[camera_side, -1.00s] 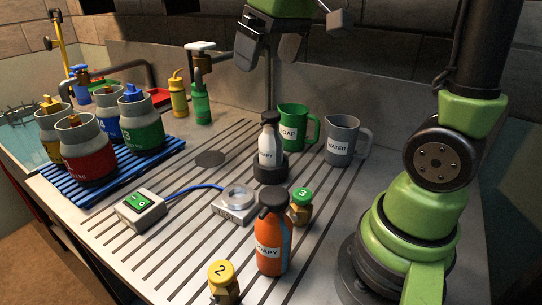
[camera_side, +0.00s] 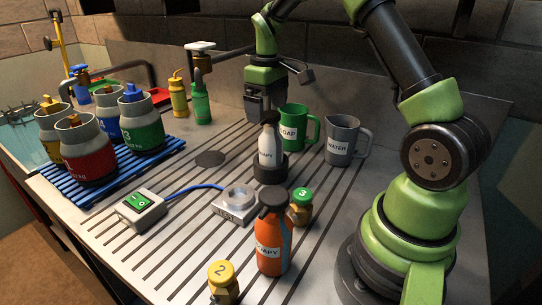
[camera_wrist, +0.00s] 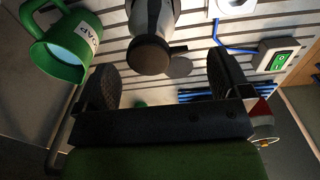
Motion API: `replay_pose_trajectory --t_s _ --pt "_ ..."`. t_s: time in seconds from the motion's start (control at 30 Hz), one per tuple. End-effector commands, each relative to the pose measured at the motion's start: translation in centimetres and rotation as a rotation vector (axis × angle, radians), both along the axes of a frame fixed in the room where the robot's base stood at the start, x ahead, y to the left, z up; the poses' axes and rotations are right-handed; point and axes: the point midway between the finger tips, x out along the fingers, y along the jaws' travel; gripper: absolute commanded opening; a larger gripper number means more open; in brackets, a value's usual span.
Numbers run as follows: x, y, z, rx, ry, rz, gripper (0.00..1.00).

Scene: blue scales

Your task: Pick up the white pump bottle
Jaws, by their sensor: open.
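The white pump bottle (camera_side: 268,149) has a black pump top and stands upright on a round black base (camera_side: 270,168) in the middle of the counter. My gripper (camera_side: 266,108) is open and hangs just above and behind the bottle's top, pointing down. In the wrist view, the bottle's dark top (camera_wrist: 149,54) shows at the upper middle, ahead of the gap between my open fingers (camera_wrist: 165,85). Nothing is between the fingers. The bottle's label is partly turned from view.
A green SOAP mug (camera_side: 297,128) stands close behind and right of the bottle, with a grey WATER jug (camera_side: 342,142) further right. An orange bottle (camera_side: 270,240) and a green-capped jar (camera_side: 301,207) stand in front.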

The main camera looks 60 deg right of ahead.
Motion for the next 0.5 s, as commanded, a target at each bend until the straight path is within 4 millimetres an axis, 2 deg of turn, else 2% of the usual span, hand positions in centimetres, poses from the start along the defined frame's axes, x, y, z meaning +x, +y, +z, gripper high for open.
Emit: replay_pose_trajectory --t_s 0.23,0.5 --pt "-0.3 -0.2 -3.8 0.001 0.003 -0.001 0.96" --pt "-0.3 -0.2 -4.7 -0.002 -0.002 -0.002 0.96"
